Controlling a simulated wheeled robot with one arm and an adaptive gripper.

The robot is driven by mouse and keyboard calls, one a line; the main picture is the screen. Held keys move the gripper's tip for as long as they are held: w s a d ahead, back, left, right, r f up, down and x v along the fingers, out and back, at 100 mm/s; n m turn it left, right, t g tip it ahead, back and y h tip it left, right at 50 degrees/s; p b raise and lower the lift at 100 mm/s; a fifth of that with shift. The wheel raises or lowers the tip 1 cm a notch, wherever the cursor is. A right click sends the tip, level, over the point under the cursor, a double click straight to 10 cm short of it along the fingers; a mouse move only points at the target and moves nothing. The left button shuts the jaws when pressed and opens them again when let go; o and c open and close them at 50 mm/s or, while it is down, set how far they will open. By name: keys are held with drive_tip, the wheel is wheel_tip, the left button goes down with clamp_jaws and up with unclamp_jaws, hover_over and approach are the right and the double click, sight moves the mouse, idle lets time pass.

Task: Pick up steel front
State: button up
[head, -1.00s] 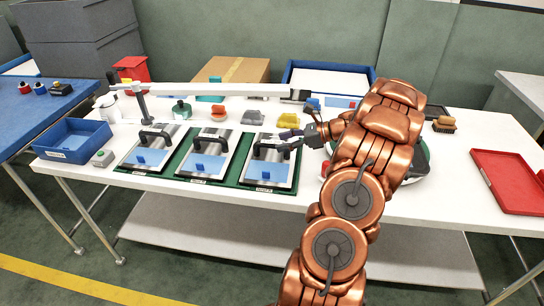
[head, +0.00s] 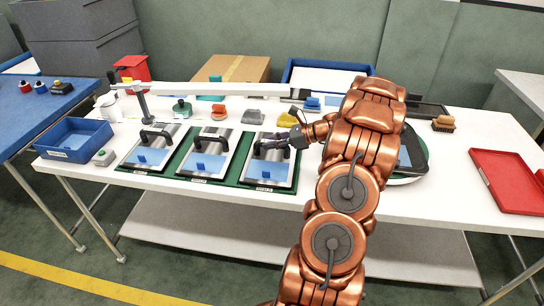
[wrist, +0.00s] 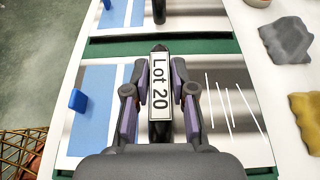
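Three flat steel fronts with black bar handles and blue tabs lie in a row on green bases: a left one (head: 163,133), a middle one (head: 217,140) and a right one (head: 258,171). My gripper (head: 272,149) is low over the right one, at its handle. In the wrist view, the fingers of my gripper (wrist: 160,85) are on both sides of the black handle, which carries a "Lot 20" label (wrist: 160,88). Narrow gaps show between fingers and handle, so my gripper looks open. The steel front (wrist: 235,110) lies flat beneath. The handle's near end is hidden by my gripper.
A white beam on a grey post (head: 145,104) spans behind the fronts. Grey (head: 252,116) and yellow (head: 285,119) blocks lie just behind the right front. A blue bin (head: 74,141) stands left, a red tray (head: 508,180) right.

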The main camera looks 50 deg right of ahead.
clamp_jaws()
idle(0.4)
